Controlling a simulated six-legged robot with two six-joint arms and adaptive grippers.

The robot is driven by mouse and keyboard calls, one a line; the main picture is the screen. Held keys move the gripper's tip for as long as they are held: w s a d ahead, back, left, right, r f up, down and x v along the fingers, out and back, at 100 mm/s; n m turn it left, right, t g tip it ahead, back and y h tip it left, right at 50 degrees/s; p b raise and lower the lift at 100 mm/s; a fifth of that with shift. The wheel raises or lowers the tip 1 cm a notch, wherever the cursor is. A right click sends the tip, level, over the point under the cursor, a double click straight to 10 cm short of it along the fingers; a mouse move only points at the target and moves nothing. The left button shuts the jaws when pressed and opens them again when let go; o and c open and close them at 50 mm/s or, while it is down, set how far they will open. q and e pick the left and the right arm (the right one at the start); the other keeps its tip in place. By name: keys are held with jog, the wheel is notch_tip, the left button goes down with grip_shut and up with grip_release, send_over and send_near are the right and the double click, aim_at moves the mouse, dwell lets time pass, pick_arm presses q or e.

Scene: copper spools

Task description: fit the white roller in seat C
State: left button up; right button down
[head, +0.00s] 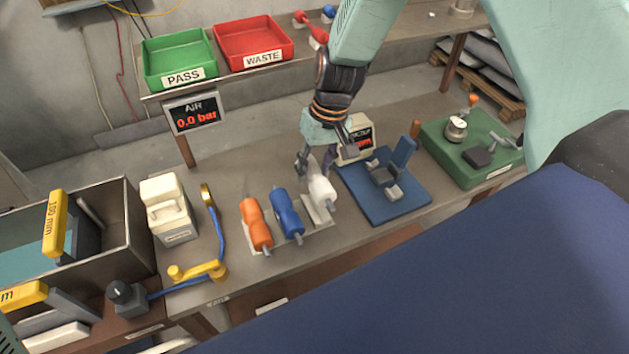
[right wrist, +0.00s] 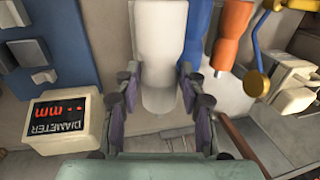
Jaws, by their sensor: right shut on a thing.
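The white roller (head: 322,190) is at the right end of the row of rollers, at or just above the pale rack (head: 317,214). I cannot tell whether it touches the rack. My right gripper (head: 318,168) reaches down from above and is shut on it. In the right wrist view, the white roller (right wrist: 160,45) lies between the two purple-padded fingers of the gripper (right wrist: 157,82). An orange roller (head: 256,224) and a blue roller (head: 287,212) lie beside it on the rack. No letter marking seat C is readable. My left gripper is not in view.
A blue fixture (head: 408,206) with upright blocks stands right of the rack, with a diameter readout box (head: 355,135) behind. A green fixture (head: 490,180) is farther right. Green PASS (head: 180,55) and red WASTE (head: 252,40) trays sit on the shelf.

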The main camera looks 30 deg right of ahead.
jog(key=shift+r, duration=0.85)
jog(key=shift+w+r, duration=0.1)
